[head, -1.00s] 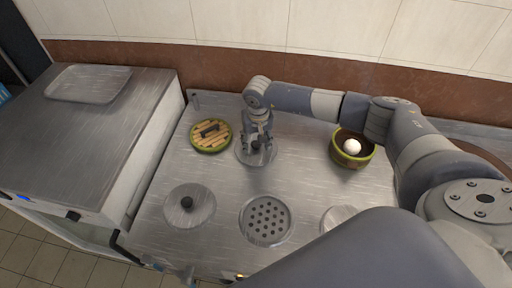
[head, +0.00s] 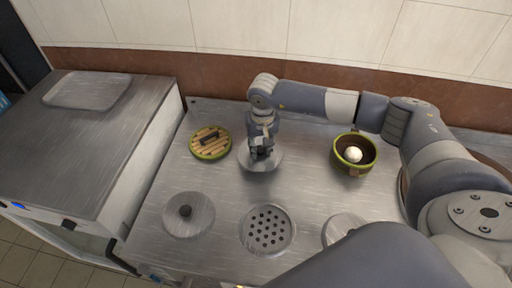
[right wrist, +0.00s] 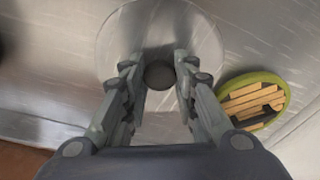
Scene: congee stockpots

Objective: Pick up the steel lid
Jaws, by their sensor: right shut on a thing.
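The steel lid (head: 272,163) is a round, shiny disc with a dark knob (right wrist: 160,75), at the back middle of the steel counter in the head view. My right gripper (head: 262,150) points down from above and is shut on the knob. In the right wrist view the knob sits between the two fingertips (right wrist: 161,78), and the lid's disc (right wrist: 120,35) spreads out beyond them. I cannot tell for certain whether the lid is clear of the counter. My left gripper is not in view.
A slatted wooden lid with a green rim (head: 222,147) lies close left of the steel lid. A green-rimmed pot (head: 339,163) holding a white ball stands right. Another knobbed steel lid (head: 200,222) and a perforated plate (head: 268,243) lie in front. The wall stands behind.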

